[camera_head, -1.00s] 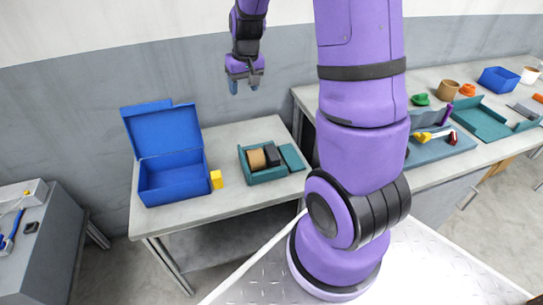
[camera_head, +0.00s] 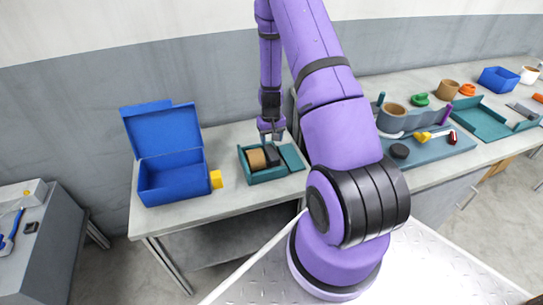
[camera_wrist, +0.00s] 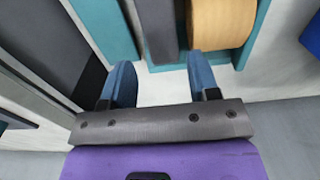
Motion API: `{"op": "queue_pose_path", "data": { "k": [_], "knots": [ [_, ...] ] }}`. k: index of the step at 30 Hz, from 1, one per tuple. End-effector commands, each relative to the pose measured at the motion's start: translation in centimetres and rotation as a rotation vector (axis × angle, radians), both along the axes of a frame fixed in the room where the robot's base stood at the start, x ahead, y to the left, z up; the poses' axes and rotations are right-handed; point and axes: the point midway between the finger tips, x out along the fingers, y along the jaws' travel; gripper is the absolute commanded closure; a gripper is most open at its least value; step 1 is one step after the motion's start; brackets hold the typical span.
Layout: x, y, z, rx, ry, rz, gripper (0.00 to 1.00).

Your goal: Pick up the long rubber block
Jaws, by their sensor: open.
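The long rubber block appears to be the dark grey block (camera_head: 272,158) in the small teal tray (camera_head: 268,179) on the middle table. It lies between a tan roll (camera_head: 256,159) and a teal side part. In the wrist view the dark block (camera_wrist: 156,28) runs lengthwise at the top, with the tan roll (camera_wrist: 222,22) on its right. My gripper (camera_head: 271,135) is open and empty, above the back of the tray. The height gap cannot be judged.
The right bench holds a teal board (camera_head: 430,150) with tools, cups and another blue box (camera_head: 498,79). The table front is clear.

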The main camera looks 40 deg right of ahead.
Motion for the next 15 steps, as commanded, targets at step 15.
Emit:
{"op": "queue_pose_path", "data": {
  "k": [15],
  "knots": [
    [-0.5, 0.2, -5.2, 0.002, 0.002, -0.001, 0.45]
  ]
}}
